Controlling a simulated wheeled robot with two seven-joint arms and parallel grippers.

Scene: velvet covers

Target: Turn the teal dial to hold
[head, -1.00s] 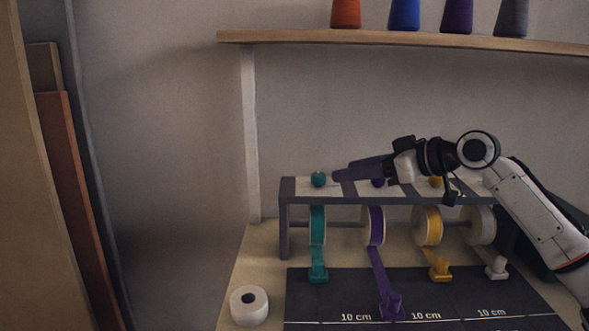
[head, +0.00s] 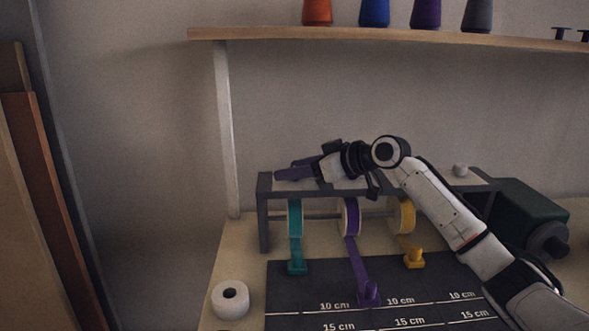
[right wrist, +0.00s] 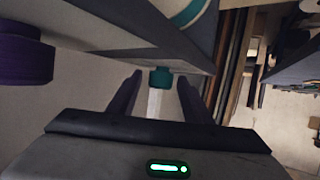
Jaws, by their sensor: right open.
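The teal dial (right wrist: 161,78) is a small knob on the rack's edge, seen between the two dark fingers of my right gripper in the right wrist view. The fingers are apart on either side of it, and I cannot tell whether they touch it. In the head view my right gripper (head: 294,171) lies over the left end of the grey rack (head: 265,225), above the teal ribbon spool (head: 295,218), and hides the teal dial. Any hold mark is too small or hidden. My left gripper is not in view.
Purple (head: 351,217) and yellow (head: 402,216) spools hang under the rack to the right. A dark mat (head: 290,295) with centimetre marks lies in front. A white roll (head: 230,299) stands left of it. A shelf (head: 360,43) with cones runs above.

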